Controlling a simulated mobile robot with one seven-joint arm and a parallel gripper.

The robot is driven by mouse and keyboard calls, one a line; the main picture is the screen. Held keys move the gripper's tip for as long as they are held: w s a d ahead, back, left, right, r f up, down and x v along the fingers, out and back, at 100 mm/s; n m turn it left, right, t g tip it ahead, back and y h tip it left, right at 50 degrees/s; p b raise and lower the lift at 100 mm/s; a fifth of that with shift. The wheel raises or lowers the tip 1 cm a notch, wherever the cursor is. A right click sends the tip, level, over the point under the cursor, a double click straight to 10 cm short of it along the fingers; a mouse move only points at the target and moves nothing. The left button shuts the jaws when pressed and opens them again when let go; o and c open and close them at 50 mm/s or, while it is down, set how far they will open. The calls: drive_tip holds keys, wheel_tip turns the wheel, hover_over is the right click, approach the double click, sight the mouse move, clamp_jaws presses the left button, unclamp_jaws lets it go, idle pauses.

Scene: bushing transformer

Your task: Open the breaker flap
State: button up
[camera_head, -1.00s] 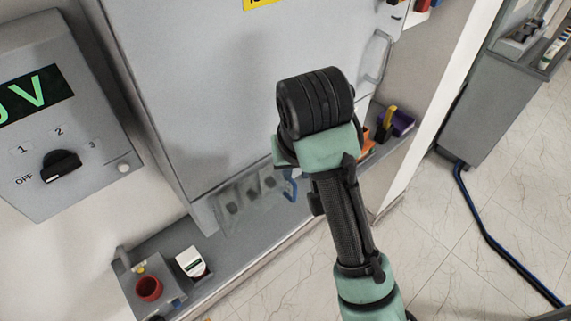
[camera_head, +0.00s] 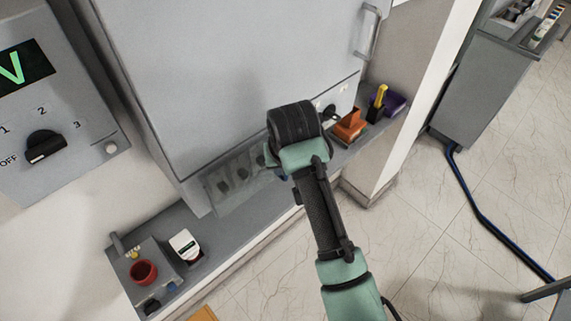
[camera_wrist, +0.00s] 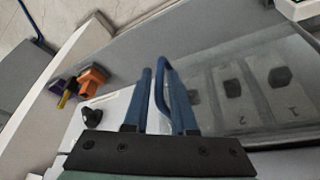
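The breaker flap is a clear, see-through cover (camera_head: 222,187) low on the front of the grey cabinet. It looks down, with dark breaker switches behind it. In the wrist view the clear flap (camera_wrist: 265,75) fills the right side, over switches marked 1 and 2. My gripper (camera_wrist: 154,68) has blue fingers beside the flap's left end. Only a narrow gap shows between the fingertips, with nothing seen held there. I cannot tell whether the fingers touch the flap. In the head view my wrist hides most of the fingers and the flap's right end.
A grey ledge (camera_head: 232,235) runs below the flap. Orange (camera_head: 350,126) and purple (camera_head: 396,103) parts are at right. A black knob (camera_wrist: 92,116) is left of my fingers.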

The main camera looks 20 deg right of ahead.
drive_tip(key=shift+s, duration=0.1)
drive_tip(key=shift+c, duration=0.3)
clamp_jaws()
drive_tip(key=shift+r, duration=0.1)
idle(1.0)
